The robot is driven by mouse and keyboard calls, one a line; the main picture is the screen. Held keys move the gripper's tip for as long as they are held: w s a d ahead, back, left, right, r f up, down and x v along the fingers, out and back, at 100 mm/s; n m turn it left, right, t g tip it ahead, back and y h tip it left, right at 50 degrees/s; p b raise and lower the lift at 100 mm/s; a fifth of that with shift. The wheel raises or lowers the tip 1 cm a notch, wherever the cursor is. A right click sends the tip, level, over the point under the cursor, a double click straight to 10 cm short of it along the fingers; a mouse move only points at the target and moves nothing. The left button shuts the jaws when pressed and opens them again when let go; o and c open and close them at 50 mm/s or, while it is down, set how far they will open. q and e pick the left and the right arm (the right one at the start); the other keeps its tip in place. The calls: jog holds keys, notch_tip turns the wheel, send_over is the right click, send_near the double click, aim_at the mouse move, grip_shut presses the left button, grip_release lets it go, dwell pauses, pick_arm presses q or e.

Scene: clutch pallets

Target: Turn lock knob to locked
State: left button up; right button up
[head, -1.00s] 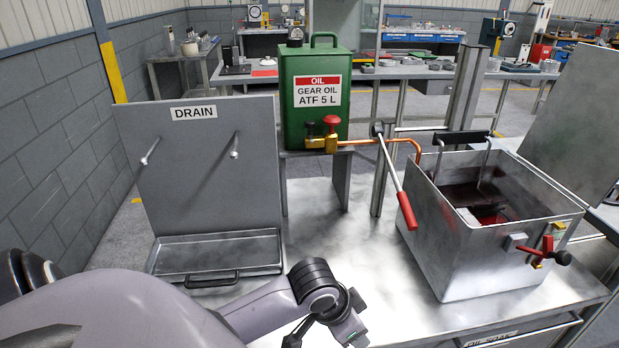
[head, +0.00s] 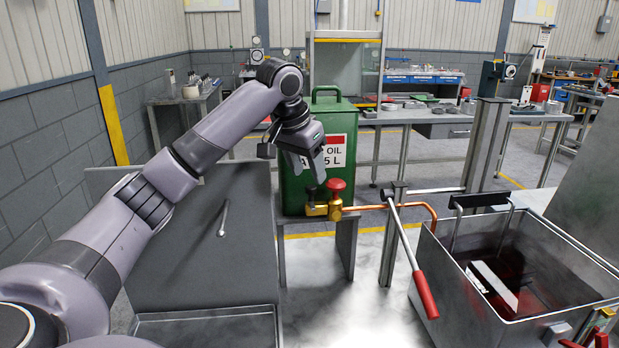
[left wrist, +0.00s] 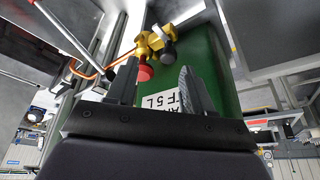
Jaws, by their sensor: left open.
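A brass valve (head: 327,209) with a red knob (head: 336,187) and a small black knob (head: 312,193) sits at the front of the green oil can. Which knob is the lock knob, I cannot tell. My left gripper (head: 310,179) is open, pointing down just above the black knob and partly covering the can's label. In the left wrist view, the red knob (left wrist: 144,73) shows between the finger lines, nearer one finger; the black knob (left wrist: 168,54) and the brass valve (left wrist: 155,38) lie beyond the tips. Contact is not clear. My right gripper is not in view.
The green can (head: 293,196) stands on a metal stand. A copper pipe (head: 420,208) runs right to an open metal tank (head: 463,282) with dark red liquid. A red-handled lever (head: 425,294) hangs between them. A grey drain panel (head: 180,251) stands left, below my arm.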

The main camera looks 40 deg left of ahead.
aim_at(311, 187)
pick_arm(q)
jog(key=shift+w+a+f, duration=0.25)
jog(key=shift+w+f, duration=0.15)
jog(key=shift+f, duration=0.4)
jog(key=shift+w+a+f, duration=0.3)
jog(key=shift+w+f, duration=0.15)
jog(key=shift+f, duration=0.4)
jog(key=shift+w+a+f, duration=0.25)
jog(key=shift+w+f, duration=0.15)
jog(key=shift+f, duration=0.4)
grip_shut()
